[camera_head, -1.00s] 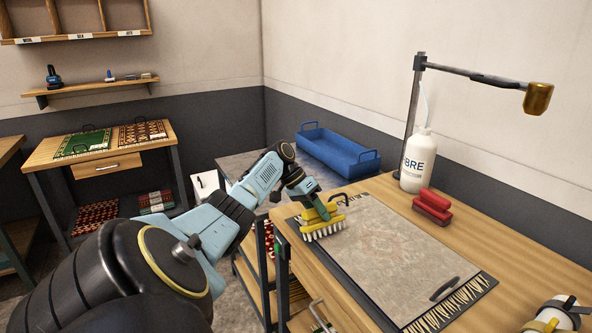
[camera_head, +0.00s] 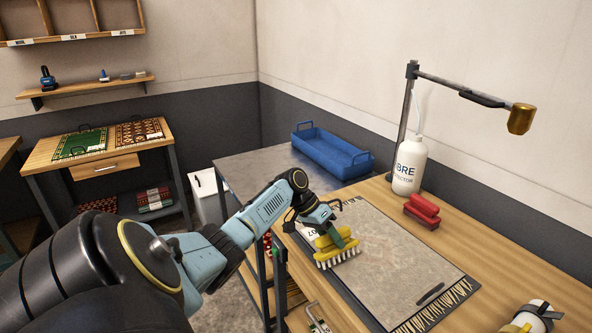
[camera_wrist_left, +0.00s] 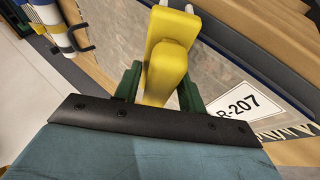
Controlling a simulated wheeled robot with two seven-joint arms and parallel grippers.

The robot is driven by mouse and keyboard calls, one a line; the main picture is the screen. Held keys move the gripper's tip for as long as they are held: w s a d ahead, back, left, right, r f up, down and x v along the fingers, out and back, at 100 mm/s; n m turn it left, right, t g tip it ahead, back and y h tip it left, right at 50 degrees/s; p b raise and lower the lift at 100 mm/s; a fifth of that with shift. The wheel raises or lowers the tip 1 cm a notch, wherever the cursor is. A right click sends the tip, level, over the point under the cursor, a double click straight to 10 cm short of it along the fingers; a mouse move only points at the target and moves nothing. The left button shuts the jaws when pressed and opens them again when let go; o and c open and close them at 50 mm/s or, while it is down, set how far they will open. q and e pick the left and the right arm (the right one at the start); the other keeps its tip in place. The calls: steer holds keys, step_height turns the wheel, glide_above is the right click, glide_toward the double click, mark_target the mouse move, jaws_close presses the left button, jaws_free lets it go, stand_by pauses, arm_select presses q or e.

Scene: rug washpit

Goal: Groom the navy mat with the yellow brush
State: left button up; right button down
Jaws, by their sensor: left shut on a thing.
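The mat (camera_head: 390,268) lies flat on the wooden bench, with a worn grey-beige middle, a dark navy border and pale fringe at its ends. My left gripper (camera_head: 330,232) is shut on the yellow brush (camera_head: 328,243), over the mat's left part. The white bristles point down at the mat near its left edge; I cannot tell whether they touch. My right gripper is not in view.
A red brush (camera_head: 422,210) and a white bottle (camera_head: 408,168) stand beyond the mat, by a lamp arm (camera_head: 460,90). A dark handle-like piece (camera_head: 430,294) lies on the mat. A white label (camera_wrist_left: 240,108) reads "R-207". A blue tray (camera_head: 330,155) sits on the grey table behind.

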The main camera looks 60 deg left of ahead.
mark_target(339, 251)
arm_select(q)
steer(key=d+p, duration=0.2)
steer(key=d, duration=0.1)
steer(key=shift+s+d+r, duration=0.1)
steer(key=shift+s+d, duration=0.05)
steer(key=shift+d, duration=0.2)
steer(key=d+p, duration=0.2)
steer(key=d, duration=0.2)
steer(key=shift+s+d, duration=0.15)
steer(key=d, duration=0.2)
steer(key=d+p, duration=0.2)
steer(key=d, duration=0.1)
steer(key=shift+s+d, duration=0.25)
steer(key=shift+d, duration=0.1)
steer(key=d+p, duration=0.1)
steer(key=d, duration=0.4)
steer(key=shift+s, duration=0.15)
step_height(339, 251, up, 8)
steer(key=d+p, duration=0.1)
steer(key=p, duration=0.7)
